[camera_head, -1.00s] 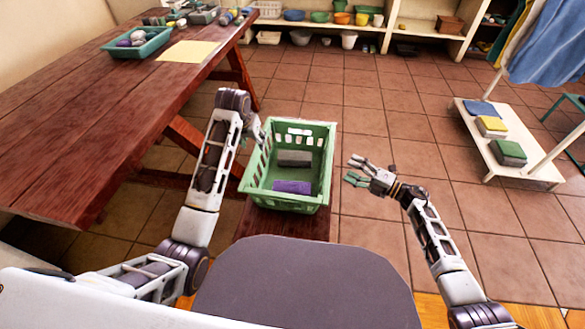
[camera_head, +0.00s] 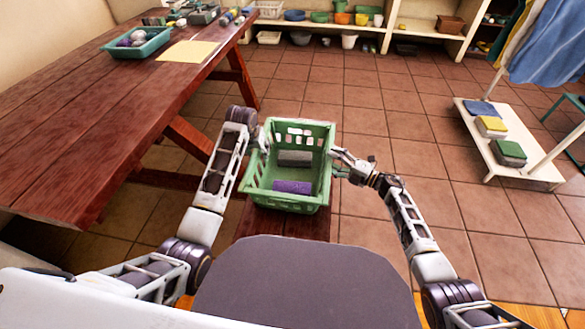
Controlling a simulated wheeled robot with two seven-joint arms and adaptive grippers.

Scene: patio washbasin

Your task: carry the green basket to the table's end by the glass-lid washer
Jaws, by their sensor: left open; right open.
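The green basket (camera_head: 287,199) stands on a low reddish-brown bench (camera_head: 283,226) in front of me. It holds a grey item (camera_head: 295,158) and a purple item (camera_head: 292,187). My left gripper (camera_head: 262,140) is at the basket's left side, partly hidden by its own arm and the rim. My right gripper (camera_head: 338,163) is open at the basket's right side, its fingers close to the rim. I cannot tell whether either gripper touches the basket. The wooden table (camera_head: 100,110) stands to the left. No glass-lid washer is clearly seen.
A teal tray (camera_head: 137,45) and a yellow sheet (camera_head: 187,51) lie at the table's far end. A white rack (camera_head: 510,155) with folded cloths stands at right. Shelves with bowls line the back. The tiled floor (camera_head: 400,110) between is clear.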

